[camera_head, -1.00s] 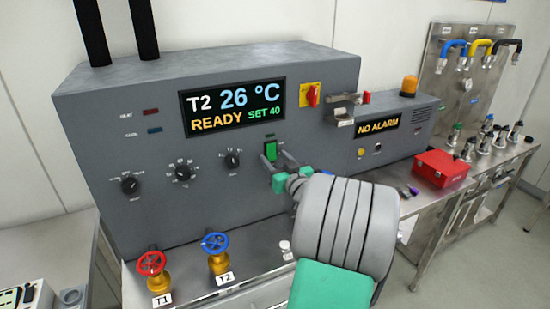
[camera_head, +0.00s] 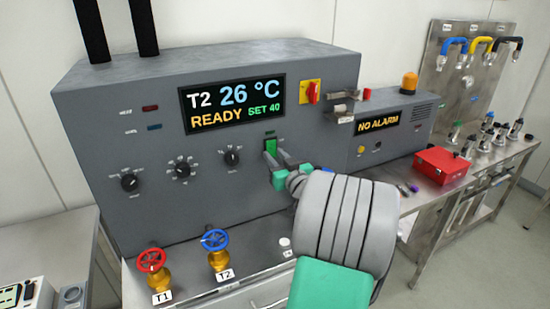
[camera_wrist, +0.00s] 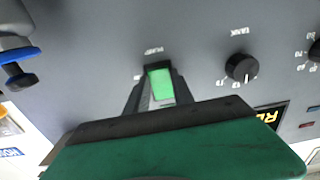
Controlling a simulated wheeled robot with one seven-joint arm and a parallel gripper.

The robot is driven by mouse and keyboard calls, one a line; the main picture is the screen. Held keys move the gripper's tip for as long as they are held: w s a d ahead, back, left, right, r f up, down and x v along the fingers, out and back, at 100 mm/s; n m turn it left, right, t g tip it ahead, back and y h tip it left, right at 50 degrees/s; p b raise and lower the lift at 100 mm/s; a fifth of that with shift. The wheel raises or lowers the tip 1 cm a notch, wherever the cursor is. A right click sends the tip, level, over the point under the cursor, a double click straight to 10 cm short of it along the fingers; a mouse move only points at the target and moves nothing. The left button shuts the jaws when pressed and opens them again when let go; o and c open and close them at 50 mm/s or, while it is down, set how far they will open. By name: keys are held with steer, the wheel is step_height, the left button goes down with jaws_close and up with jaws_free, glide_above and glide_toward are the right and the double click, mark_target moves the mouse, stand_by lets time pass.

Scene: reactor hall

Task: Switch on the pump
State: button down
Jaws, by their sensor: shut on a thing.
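The pump switch is a green rocker (camera_head: 270,146) on the front of the grey control cabinet (camera_head: 110,95), below and right of the display. In the wrist view the green rocker (camera_wrist: 160,84) sits under the label PUMP. My gripper (camera_head: 274,157) reaches it from below right. In the wrist view my gripper's two dark fingers (camera_wrist: 159,92) stand on either side of the rocker and are shut on it. The display (camera_head: 232,105) reads T2 26 °C, READY, SET 40. Whether the rocker is tipped on or off I cannot tell.
Three black knobs, one a dial (camera_head: 182,168), are left of the switch. A red valve (camera_head: 151,260) and a blue valve (camera_head: 214,240) stand below. A red-and-yellow switch (camera_head: 311,92) and the NO ALARM box (camera_head: 378,126) are to the right, with a red case (camera_head: 441,166) beyond.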

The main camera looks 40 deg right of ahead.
steer(key=t+b, duration=0.1)
steer(key=b, duration=0.5)
steer(key=f+t+b, duration=0.1)
steer(key=b, duration=0.6)
steer(key=shift+w+f+t+h, duration=0.1)
steer(key=shift+w+t+h, duration=0.1)
steer(key=shift+t+h, duration=0.15)
steer(key=shift+r, duration=0.3)
steer(key=c, duration=1.1)
jaws_free()
steer(key=shift+f, duration=0.1)
